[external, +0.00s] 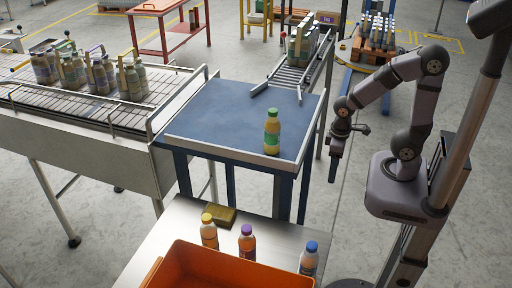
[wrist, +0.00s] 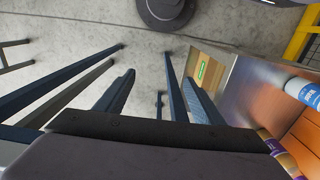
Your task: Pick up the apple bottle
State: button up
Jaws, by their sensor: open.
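A bottle with a green cap, green label and pale yellow-green contents (external: 272,132) stands upright on the blue table near its front edge; its label is too small to read. Three more bottles stand on the steel table: one yellow-capped (external: 209,232), one purple-capped (external: 246,243) and one blue-capped (external: 310,260). My gripper (external: 335,168) hangs pointing down, right of the blue table and apart from the green bottle. In the wrist view my gripper (wrist: 158,78) is open and empty over floor. The blue-capped bottle (wrist: 302,91) shows at that view's right edge.
The blue table (external: 215,118) has a raised front rim and is mostly clear. An orange crate (external: 225,270) is in front of the bottles on the steel table. A conveyor with several bottle packs (external: 75,110) stands left.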

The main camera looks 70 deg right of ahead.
aim_at(276, 131)
dwell(0.3)
